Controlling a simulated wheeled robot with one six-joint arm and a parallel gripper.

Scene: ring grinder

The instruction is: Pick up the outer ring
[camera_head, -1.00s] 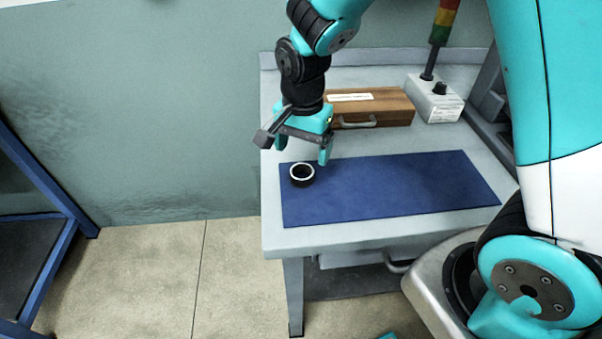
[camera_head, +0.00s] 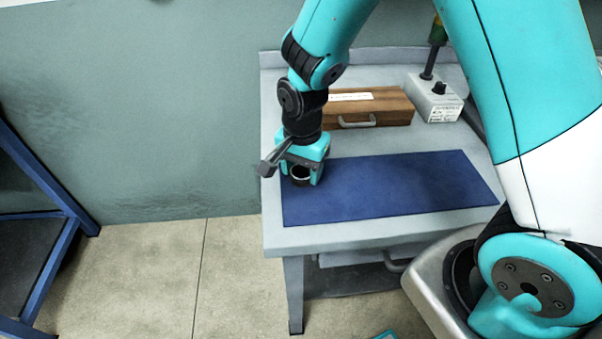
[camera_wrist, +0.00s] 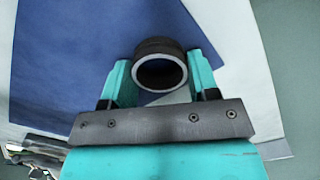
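The outer ring (camera_head: 301,180) is a short black ring with a bright rim. It lies on the left end of the blue mat (camera_head: 400,186). In the wrist view the ring (camera_wrist: 160,48) sits between my two teal fingers, with its dark side wall and pale rim showing. My gripper (camera_head: 301,177) points down over the ring, one finger on each side. In the wrist view my gripper (camera_wrist: 160,76) looks open, with the fingers very close to the ring's sides. I cannot tell whether either finger touches it.
The mat lies on a grey table (camera_head: 350,237). A wooden case (camera_head: 385,106) with a handle stands behind the mat, and a white control box (camera_head: 434,98) stands at the back right. The rest of the mat is clear. A blue frame (camera_head: 50,175) stands at far left.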

